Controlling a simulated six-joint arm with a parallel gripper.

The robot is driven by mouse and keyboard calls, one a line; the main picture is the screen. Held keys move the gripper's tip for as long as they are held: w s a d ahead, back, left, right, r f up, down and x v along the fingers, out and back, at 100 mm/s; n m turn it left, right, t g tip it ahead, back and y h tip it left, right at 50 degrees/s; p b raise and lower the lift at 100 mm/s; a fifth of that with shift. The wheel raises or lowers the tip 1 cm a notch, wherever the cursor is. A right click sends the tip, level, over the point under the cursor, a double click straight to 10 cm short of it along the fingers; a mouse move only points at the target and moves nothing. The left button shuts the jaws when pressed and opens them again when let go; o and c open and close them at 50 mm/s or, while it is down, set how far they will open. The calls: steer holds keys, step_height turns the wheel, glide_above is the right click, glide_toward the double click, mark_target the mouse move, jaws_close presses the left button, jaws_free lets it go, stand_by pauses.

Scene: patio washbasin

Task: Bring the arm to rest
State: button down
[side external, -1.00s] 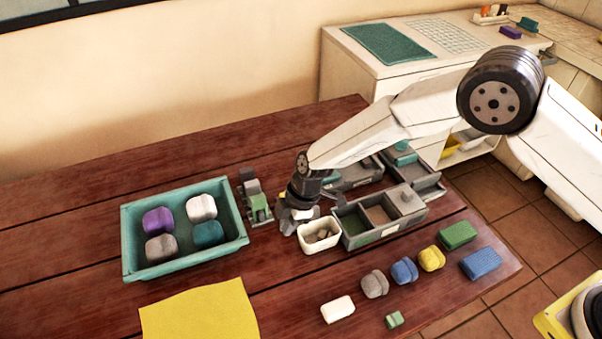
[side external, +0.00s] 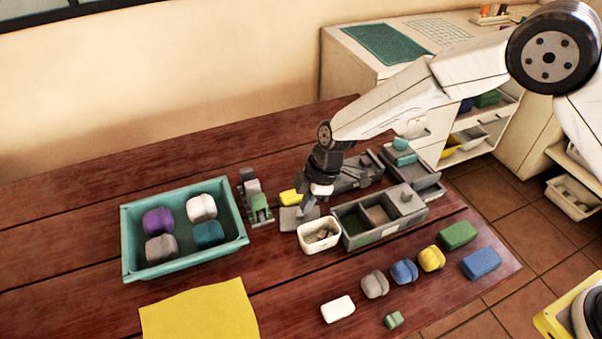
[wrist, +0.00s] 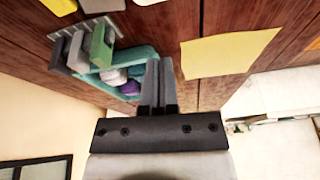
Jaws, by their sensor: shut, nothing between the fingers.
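My gripper (side external: 308,208) is over the middle of the wooden table, just behind the small white bin (side external: 320,234) and above a grey pad (side external: 290,222). In the wrist view my gripper (wrist: 159,62) has its two fingers together with nothing between them. A yellow block (side external: 291,197) lies close beside it on the left. I cannot tell how high the fingertips are above the pad.
A teal tray (side external: 243,241) with several rounded blocks stands left. A grey compartment box (side external: 384,236) is right of the bin. Several blocks, including a blue one (side external: 481,263), lie at the front right. A yellow cloth (side external: 200,312) lies in front; bare table surrounds it.

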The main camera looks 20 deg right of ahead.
steer(key=s+d+r+m+h, duration=0.1)
steer(key=s+d+r+m, duration=0.1)
steer(key=d+r+m, duration=0.5)
steer(key=s+d+r+m+t+h, duration=0.1)
steer(key=s+d+m, duration=0.3)
steer(key=s+d, duration=0.4)
steer(key=s+d+r+m+t+h, duration=0.1)
steer(key=s+d+r+m, duration=0.2)
steer(key=s+d+m, duration=0.2)
steer(key=s+d, duration=0.3)
steer(key=d, duration=0.4)
steer(key=shift+d+m+h, duration=0.15)
steer(key=shift+m+h, duration=0.15)
